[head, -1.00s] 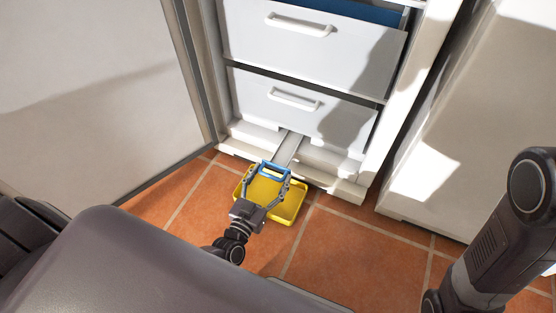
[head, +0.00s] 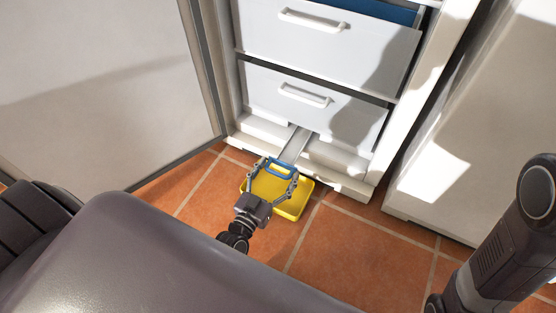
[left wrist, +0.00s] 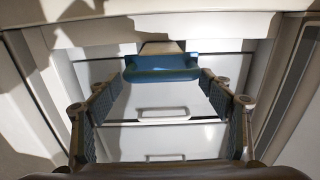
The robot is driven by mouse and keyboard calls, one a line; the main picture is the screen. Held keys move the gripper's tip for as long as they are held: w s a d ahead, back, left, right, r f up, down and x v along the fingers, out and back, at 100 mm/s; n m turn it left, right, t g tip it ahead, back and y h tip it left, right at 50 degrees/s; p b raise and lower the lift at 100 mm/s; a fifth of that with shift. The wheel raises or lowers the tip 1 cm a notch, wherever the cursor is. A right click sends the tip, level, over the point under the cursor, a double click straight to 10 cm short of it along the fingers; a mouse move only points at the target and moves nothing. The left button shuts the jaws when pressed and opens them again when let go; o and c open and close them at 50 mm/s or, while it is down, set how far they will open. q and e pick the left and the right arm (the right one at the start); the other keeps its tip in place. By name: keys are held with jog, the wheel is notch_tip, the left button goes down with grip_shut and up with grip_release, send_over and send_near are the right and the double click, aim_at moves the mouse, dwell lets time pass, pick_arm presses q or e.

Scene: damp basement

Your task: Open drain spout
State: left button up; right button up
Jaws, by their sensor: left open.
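The drain spout (head: 294,146) is a grey channel sticking out from the freezer's base, with a blue end (head: 281,167). My left gripper (head: 276,174) is open, with its fingers on either side of the blue end. In the left wrist view the blue end (left wrist: 162,70) lies between the spread fingers, and I see a gap on both sides. The grey spout meets the freezer base behind it. My right arm shows at the right of the head view, but its gripper is out of view.
A yellow tray (head: 290,208) lies on the tiled floor under the spout and gripper. The freezer door (head: 110,85) stands open at left. White drawers (head: 315,105) are above the spout. A white cabinet (head: 470,140) stands at right, with floor tiles clear before it.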

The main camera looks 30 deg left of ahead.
pick_arm(q)
jog(key=shift+r, duration=4.25)
